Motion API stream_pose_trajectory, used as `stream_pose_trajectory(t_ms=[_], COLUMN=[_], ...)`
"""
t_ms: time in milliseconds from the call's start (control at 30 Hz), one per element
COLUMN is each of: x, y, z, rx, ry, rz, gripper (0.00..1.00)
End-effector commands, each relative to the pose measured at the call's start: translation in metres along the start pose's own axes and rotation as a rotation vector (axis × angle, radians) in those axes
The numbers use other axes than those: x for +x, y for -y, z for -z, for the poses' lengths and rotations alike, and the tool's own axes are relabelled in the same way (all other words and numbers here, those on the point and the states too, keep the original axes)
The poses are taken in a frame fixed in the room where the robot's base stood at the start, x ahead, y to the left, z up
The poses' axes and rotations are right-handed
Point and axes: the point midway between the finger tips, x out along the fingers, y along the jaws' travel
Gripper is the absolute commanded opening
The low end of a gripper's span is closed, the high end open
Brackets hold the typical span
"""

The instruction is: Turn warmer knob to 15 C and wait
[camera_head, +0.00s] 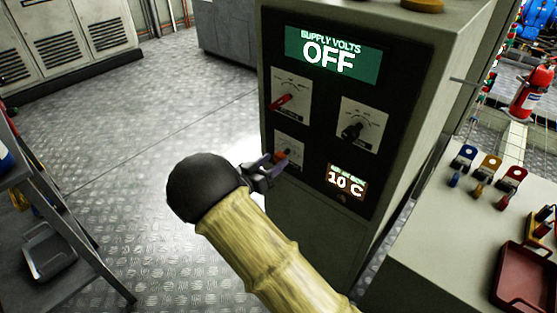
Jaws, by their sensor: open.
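The control cabinet (318,224) stands in the centre with a dark front panel. Its top display (333,56) reads "SUPPLY VOLTS OFF". A smaller display (346,182) at lower right reads "10 C"; its top line is too small to read surely. A knob with an orange-red part (281,156) sits on the lower left dial plate, partly hidden by my gripper. My gripper (272,163) is open, with its fingers at this lower left knob. I cannot tell whether they touch it. A red-handled knob (283,101) is above it, and a black knob (353,130) is at upper right.
A bench (420,255) at right holds several coloured parts and a dark red tray (527,280). A red fire extinguisher (533,90) is behind it. A shelf rack (50,215) stands at left. The metal floor (150,110) between is clear.

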Motion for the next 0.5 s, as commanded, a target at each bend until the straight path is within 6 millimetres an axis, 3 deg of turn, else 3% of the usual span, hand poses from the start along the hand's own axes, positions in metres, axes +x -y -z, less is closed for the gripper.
stream_pose_trajectory(t_ms=[200, 500], x=[0.027, 0.031], y=[0.0, 0.0], z=[-0.001, 0.0], rx=[-0.001, -0.001], ry=[0.0, 0.0], rz=[-0.001, 0.0], gripper=[0.52, 0.52])
